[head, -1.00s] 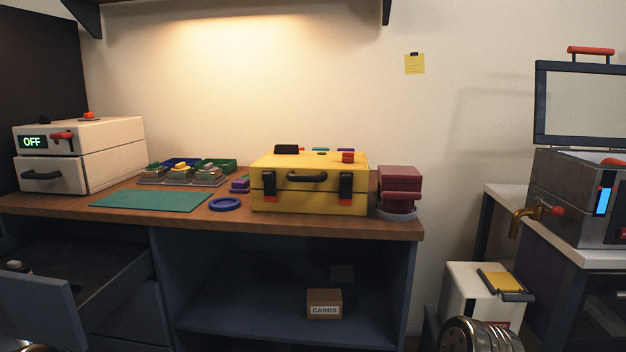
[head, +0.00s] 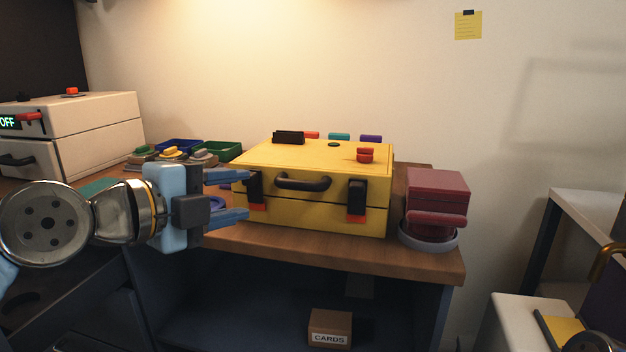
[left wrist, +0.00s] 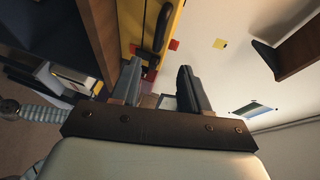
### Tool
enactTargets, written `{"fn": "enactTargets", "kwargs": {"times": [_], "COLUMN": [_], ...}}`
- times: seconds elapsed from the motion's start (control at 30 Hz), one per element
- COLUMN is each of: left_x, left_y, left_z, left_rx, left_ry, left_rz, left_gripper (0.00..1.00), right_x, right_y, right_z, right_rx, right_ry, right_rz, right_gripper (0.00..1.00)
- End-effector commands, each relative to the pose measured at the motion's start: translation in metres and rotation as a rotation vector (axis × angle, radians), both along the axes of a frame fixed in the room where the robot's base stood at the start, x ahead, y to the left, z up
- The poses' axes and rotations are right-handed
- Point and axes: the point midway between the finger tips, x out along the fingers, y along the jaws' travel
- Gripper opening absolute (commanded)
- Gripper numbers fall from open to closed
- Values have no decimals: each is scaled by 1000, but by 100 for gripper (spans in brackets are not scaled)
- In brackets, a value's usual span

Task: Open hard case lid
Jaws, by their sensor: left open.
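The yellow hard case (head: 310,213) stands on the wooden bench with its lid shut. Its front has a dark carry handle (head: 303,183) and two black latches with red tips, the left latch (head: 255,190) and the right latch (head: 357,197). My left gripper (head: 242,196) is open and empty, with its blue fingers pointing right at the case's front left, near the left latch. Whether they touch cannot be told. In the left wrist view the open fingers (left wrist: 160,84) show, with the yellow case (left wrist: 134,25) beyond. My right gripper is not in view.
A maroon block-shaped device (head: 437,192) stands right of the case. Coloured trays (head: 220,151) and a white OFF-display box (head: 90,130) are at the left. A CARDS box (head: 330,328) sits on the shelf below. The wall above the case is clear.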

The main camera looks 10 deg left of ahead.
Motion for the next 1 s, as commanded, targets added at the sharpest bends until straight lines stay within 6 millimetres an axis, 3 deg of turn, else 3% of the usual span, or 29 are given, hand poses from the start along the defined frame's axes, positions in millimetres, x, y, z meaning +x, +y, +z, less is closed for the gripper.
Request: {"fn": "enactTargets", "kwargs": {"times": [0.4, 0.6, 1.0], "left_x": [79, 107, 118], "left_y": [-37, -50, -54], "left_z": [-19, -26, -29], "left_rx": [0, 0, -1], "left_ry": [9, 7, 4], "left_rz": [1, 2, 3], "left_gripper": [45, 45, 45], "right_x": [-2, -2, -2], "right_y": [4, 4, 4], "right_z": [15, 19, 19], "right_rx": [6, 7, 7], "right_ry": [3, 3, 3], "right_rz": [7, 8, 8], "right_gripper": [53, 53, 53]}}
